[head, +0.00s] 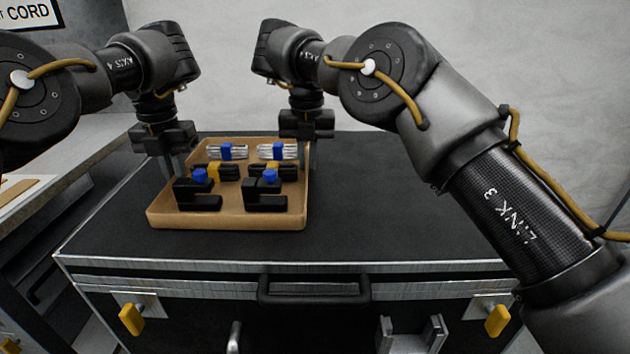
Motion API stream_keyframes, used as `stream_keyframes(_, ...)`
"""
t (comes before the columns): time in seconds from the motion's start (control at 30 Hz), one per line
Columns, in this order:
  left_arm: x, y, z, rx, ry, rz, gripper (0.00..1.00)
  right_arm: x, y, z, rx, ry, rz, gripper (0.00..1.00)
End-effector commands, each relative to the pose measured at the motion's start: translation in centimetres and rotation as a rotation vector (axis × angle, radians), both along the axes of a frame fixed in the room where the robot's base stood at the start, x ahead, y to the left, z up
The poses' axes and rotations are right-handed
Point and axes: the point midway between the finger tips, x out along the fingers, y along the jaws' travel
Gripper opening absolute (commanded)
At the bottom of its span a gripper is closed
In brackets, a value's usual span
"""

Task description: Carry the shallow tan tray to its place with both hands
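The shallow tan tray (228,219) is on or just above the black lid of a large case, left of centre. It holds several black clamps with blue knobs (200,175) and two silvery bundles (227,152) with blue pieces at the back. My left gripper (178,166) points down at the tray's left wall. My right gripper (307,152) points down at its right wall. The fingers of both are at the walls and partly hidden; how tightly they close on them does not show.
The black case (400,200) has a metal-edged lid with free room right of the tray and in front of it. A black handle (314,290) and yellow latches (132,319) are on its front. A grey bench (70,165) stands at the left.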

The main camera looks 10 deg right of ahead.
Motion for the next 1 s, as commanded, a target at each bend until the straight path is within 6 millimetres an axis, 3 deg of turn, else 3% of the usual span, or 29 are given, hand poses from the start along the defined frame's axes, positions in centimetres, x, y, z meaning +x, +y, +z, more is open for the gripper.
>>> stream_keyframes(0.1, 0.0, 0.0, 0.2, 0.0, -0.001, 0.0, 0.25, 0.0, 0.0, 0.2, 0.001, -0.001, 0.0, 0.25)
stream_keyframes(0.57, 0.0, 0.0, 1.1, 0.001, -0.001, 0.001, 0.25, 0.0, 0.0, 1.1, 0.0, -0.002, 0.0, 0.25)
stream_keyframes(0.77, 0.0, 0.0, 3.5, 0.001, -0.001, 0.001, 0.25, 0.0, 0.0, 3.5, 0.0, -0.002, -0.001, 0.25)
stream_keyframes(1.0, 0.0, 0.0, 8.0, 0.001, -0.001, 0.001, 0.25, 0.0, 0.0, 8.0, -0.001, -0.002, -0.001, 0.25)
